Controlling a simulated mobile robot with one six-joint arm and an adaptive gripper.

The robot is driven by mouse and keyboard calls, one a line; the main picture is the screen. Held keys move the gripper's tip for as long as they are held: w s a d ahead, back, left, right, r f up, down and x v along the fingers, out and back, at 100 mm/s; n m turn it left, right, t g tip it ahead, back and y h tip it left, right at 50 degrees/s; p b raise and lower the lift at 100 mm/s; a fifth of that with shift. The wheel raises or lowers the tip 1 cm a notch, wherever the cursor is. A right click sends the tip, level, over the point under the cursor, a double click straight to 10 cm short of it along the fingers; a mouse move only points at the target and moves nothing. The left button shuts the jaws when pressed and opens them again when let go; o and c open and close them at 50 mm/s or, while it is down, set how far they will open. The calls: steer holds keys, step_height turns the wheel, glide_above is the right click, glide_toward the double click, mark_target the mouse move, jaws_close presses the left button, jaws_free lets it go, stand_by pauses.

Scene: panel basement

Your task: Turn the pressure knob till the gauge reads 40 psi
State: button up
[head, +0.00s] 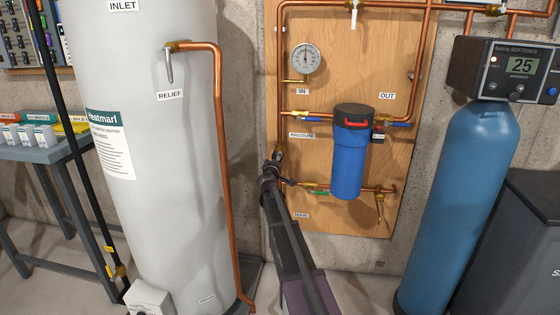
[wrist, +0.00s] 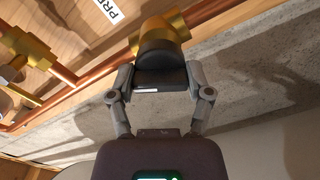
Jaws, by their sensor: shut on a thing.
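The pressure gauge (head: 305,58) is a round white dial high on the wooden board in the head view. Its needle points roughly straight up; the numbers are too small to read. The pressure knob (wrist: 162,58) is black and sits on a brass valve body (wrist: 172,24) in the wrist view. My gripper (wrist: 160,84) is shut on the knob, with one finger on each side of it. In the head view my gripper (head: 272,173) is at the board's left edge, below the PRESSURE label (head: 302,135), and mostly hides the knob.
The grey water heater (head: 150,200) and its copper relief pipe (head: 221,190) stand close to the left of my arm. A blue filter housing (head: 347,160) hangs to the right, with a brass drain tap (head: 380,205) below. A blue softener tank (head: 455,200) stands further right.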

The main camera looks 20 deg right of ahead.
steer(key=shift+a+m, duration=0.15)
steer(key=shift+m, duration=0.8)
steer(key=shift+a+m, duration=0.1)
steer(key=shift+m, duration=0.85)
steer(key=o, duration=1.1)
steer(key=shift+r, duration=0.1)
steer(key=shift+o, duration=0.2)
steer(key=shift+d, duration=0.1)
